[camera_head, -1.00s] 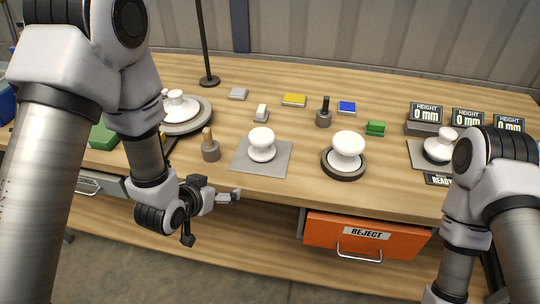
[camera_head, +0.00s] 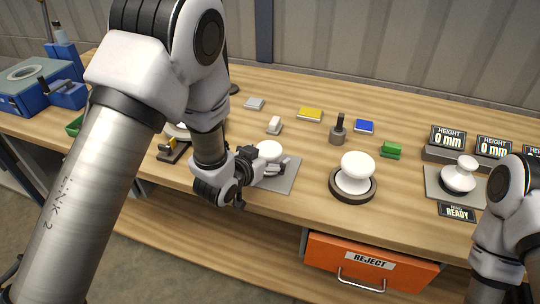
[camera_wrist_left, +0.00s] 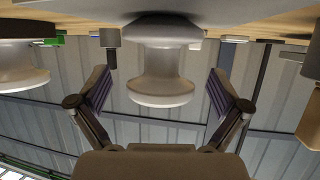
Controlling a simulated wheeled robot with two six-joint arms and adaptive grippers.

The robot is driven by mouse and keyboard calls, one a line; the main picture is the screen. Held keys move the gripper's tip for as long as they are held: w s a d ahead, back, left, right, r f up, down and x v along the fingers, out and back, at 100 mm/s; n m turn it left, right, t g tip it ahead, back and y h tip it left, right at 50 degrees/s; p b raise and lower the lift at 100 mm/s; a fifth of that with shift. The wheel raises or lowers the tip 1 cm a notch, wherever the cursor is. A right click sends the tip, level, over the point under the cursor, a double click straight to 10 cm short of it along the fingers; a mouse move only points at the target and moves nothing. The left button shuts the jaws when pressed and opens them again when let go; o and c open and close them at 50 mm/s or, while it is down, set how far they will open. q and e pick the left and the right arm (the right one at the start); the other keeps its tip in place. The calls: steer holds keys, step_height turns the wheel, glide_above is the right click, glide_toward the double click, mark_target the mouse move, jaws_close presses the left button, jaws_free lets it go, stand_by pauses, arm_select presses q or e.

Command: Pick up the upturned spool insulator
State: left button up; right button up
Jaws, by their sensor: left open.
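A white spool insulator (camera_head: 268,150) stands on a grey square mat (camera_head: 285,184) near the front of the table. My left gripper (camera_head: 276,168) is open right in front of it, low over the mat, and partly hides it. In the left wrist view, which is upside down, the spool (camera_wrist_left: 160,65) is centred between the two spread fingers; I cannot tell that either finger touches it. Another white spool (camera_head: 356,168) sits on a dark round base (camera_head: 352,195) to the right. My right gripper is out of the picture.
A third white insulator (camera_head: 460,174) stands on a plate below height displays (camera_head: 448,138). A dark peg holder (camera_head: 338,132) and small coloured blocks (camera_head: 310,115) lie behind. An orange reject drawer (camera_head: 370,264) is under the front edge. My left arm hides part of the table's left side.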

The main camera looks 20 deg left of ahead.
arm_select(q)
steer(key=shift+w+d+f, duration=0.1)
steer(key=shift+w, duration=0.05)
steer(key=shift+a, duration=0.2)
steer(key=shift+c, duration=1.1)
steer(key=c, duration=1.4)
